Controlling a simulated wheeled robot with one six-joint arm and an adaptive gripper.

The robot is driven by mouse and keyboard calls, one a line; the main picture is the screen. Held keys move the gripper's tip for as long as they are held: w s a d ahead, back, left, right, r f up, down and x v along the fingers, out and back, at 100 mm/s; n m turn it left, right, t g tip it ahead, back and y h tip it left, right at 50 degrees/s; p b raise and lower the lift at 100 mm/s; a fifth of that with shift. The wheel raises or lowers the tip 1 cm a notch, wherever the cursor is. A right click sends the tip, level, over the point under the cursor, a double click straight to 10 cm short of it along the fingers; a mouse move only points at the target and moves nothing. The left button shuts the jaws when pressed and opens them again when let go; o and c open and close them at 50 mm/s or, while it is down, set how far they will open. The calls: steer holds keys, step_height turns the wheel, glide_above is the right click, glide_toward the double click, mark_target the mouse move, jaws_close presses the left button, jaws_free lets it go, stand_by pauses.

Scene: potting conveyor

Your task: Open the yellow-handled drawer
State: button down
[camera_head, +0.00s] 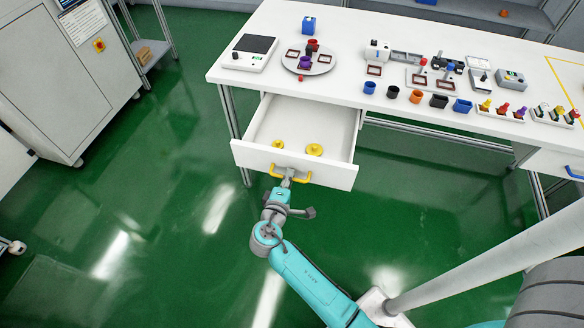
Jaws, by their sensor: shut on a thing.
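The white drawer (330,176) with the yellow handle (304,176) is under the left end of the white table. It is pulled well out, and its inside shows. Two yellow round parts lie in it, a smaller one (277,144) at left and a larger one (314,150) at right. My gripper (288,174) is at the middle of the yellow handle, in front of the drawer, and is shut on it. The fingertips are small and partly merge with the handle in this view.
The white table (345,32) carries a scale (249,53), a round plate (310,60), several coloured cups and small fixtures. A blue-handled drawer (574,171) is at far right. Table legs stand beside the drawer. The green floor around my arm is clear.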

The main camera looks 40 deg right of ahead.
steer(key=shift+s+a, duration=0.15)
steer(key=shift+a, duration=0.1)
steer(key=c, duration=1.2)
jaws_free()
steer(key=v, duration=1.2)
steer(key=shift+f, duration=0.1)
